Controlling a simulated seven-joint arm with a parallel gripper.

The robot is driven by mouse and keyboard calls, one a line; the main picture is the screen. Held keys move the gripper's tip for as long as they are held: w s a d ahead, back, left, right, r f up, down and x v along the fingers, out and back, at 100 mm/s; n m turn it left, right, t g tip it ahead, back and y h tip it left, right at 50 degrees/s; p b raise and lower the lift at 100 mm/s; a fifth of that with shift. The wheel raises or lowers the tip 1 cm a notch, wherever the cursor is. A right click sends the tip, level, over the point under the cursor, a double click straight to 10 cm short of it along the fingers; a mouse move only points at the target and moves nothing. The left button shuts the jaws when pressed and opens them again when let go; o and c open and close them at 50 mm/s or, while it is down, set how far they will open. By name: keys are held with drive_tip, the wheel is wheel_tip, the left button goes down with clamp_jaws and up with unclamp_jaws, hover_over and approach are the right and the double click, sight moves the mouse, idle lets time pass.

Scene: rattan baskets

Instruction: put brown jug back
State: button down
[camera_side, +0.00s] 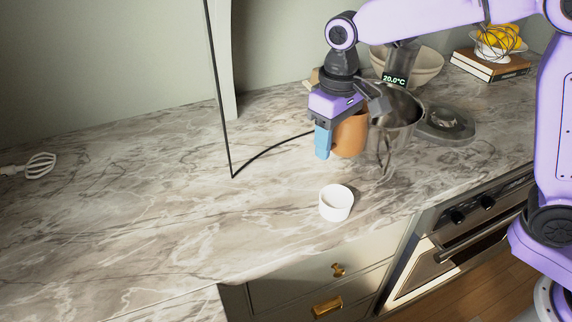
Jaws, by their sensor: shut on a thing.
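The brown jug (351,136) is orange-brown and hangs at my gripper, in front of the steel mixing bowl. My gripper (330,138) is purple with light blue fingers and points down. It is shut on the jug, at the jug's left side. The upper part of the jug is hidden behind the gripper body. I cannot tell whether the jug's base touches the counter.
The steel bowl (405,120) of a mixer stands close behind and right of the jug. A white cup (336,203) stands in front. A whisk (40,165) lies far left. Books (490,68) hold a lemon basket (498,48).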

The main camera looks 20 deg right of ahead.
drive_tip(key=w+a+f, duration=0.2)
drive_tip(key=w, duration=0.1)
drive_tip(key=w+a+f, duration=0.1)
drive_tip(key=w+f, duration=0.2)
drive_tip(key=w+a+f, duration=0.2)
drive_tip(key=w, duration=0.1)
drive_tip(key=shift+w+a+f, duration=0.35)
drive_tip(key=shift+f, duration=0.05)
drive_tip(key=shift+w+a+f, duration=0.3)
drive_tip(key=shift+w+f, duration=0.25)
drive_tip(key=shift+f, duration=1.65)
drive_tip(key=shift+f, duration=0.1)
drive_tip(key=c, duration=0.6)
unclamp_jaws()
drive_tip(key=shift+f, duration=0.1)
drive_tip(key=shift+o, duration=0.2)
